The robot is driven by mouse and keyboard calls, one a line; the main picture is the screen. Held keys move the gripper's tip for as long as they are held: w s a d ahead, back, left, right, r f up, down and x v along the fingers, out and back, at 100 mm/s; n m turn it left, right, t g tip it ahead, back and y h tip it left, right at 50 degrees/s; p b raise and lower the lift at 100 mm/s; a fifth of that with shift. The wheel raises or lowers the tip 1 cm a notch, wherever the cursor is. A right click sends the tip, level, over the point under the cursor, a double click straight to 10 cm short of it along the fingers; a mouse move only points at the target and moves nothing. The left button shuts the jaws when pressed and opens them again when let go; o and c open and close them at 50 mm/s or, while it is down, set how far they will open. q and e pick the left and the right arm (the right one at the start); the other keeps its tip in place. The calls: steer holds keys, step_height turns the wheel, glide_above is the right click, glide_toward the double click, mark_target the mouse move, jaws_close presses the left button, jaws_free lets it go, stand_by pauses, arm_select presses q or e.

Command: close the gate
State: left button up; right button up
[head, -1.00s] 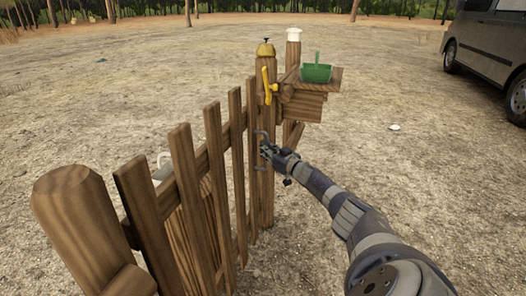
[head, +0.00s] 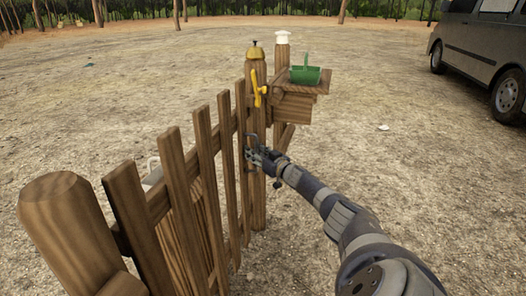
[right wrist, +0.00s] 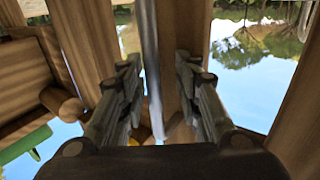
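A yellow latch lever (head: 258,88) sits high on the post. My right gripper (head: 250,155) is at the gate's far end, in front of the post. In the right wrist view its fingers (right wrist: 155,85) are apart, with a grey metal bar (right wrist: 151,60) and wood showing between them. Contact is unclear. My left gripper is out of view.
A white-capped post (head: 282,50) is behind. A van (head: 485,50) is parked at the upper right. Open dirt ground lies around.

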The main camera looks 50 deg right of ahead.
steer(key=v, duration=1.1)
steer(key=shift+s+a, duration=0.2)
steer(key=shift+s, duration=0.2)
steer(key=shift+f, duration=0.1)
stand_by(0.6)
